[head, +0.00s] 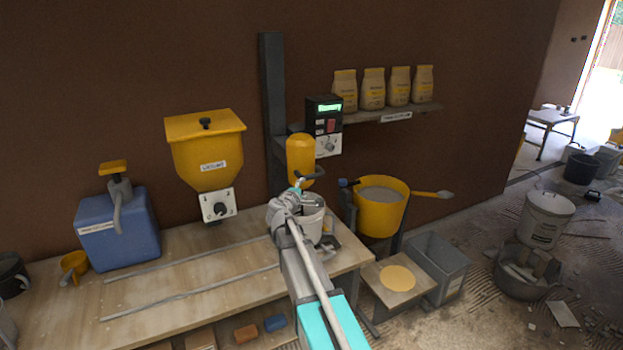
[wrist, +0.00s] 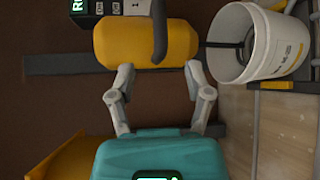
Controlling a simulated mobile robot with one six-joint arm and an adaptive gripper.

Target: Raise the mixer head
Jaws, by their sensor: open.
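The yellow mixer head (head: 300,155) is mounted on the dark upright post (head: 271,90) above the bench. A white bucket (head: 312,222) stands below the head, and a dark shaft reaches into the bucket in the wrist view (wrist: 285,55). My gripper (wrist: 155,80) is open and empty, its fingers spread to either side of the handle's line, apparently just short of it. In the head view my arm partly covers the bucket.
A yellow hopper (head: 205,150) stands left, a yellow tub (head: 381,208) right. The bench (head: 180,290) has two metal rails.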

